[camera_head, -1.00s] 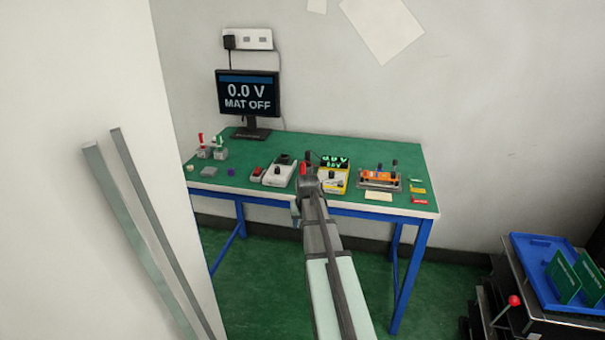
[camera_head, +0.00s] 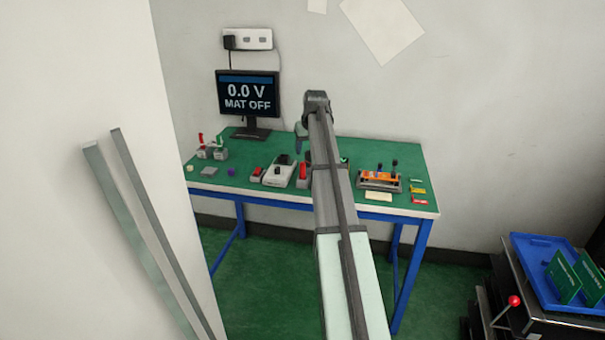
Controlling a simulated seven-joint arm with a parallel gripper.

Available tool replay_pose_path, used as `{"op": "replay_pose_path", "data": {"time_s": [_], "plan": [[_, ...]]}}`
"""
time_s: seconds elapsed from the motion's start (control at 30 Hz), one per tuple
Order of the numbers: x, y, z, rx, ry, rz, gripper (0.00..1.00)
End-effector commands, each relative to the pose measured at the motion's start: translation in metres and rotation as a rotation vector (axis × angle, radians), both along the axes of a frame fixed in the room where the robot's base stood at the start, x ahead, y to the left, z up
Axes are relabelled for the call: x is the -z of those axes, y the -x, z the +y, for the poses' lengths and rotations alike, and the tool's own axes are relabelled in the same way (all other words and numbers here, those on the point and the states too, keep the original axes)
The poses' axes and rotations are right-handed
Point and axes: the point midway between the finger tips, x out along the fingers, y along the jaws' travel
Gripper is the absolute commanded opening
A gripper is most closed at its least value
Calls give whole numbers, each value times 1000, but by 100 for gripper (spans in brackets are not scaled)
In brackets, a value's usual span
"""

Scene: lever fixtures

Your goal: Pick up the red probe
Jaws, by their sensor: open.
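The red probe (camera_head: 201,137) appears as a small thin red piece standing in a grey holder (camera_head: 202,152) at the table's back left. A similar green-and-white piece (camera_head: 219,141) stands in a holder just to its right. My gripper (camera_head: 299,150) is small in the picture, hanging below the end of my arm over the middle of the table, well to the right of the red probe. It is open and nothing shows between its jaws. Its fingertips are too small to make out clearly.
A white-grey device (camera_head: 279,172), red blocks (camera_head: 303,172) and an orange fixture (camera_head: 380,177) stand along the table. My arm hides the yellow meter. A wall panel (camera_head: 100,60) fills the left.

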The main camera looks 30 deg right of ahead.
Motion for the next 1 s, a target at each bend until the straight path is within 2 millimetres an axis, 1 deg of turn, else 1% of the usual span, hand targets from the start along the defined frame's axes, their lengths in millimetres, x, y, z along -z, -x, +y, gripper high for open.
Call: {"op": "replay_pose_path", "data": {"time_s": [0.17, 0.4, 0.5, 0.6, 0.83, 1.0], "plan": [[21, -8, -2, -8, 3, 3, 53], [58, -24, -6, -7, 3, 2, 53], [69, -28, -8, -7, 3, 1, 53], [75, -31, -8, -7, 4, 0, 53], [83, -34, -9, -6, 3, 1, 53], [98, -43, -12, -6, 4, 0, 53]]}}
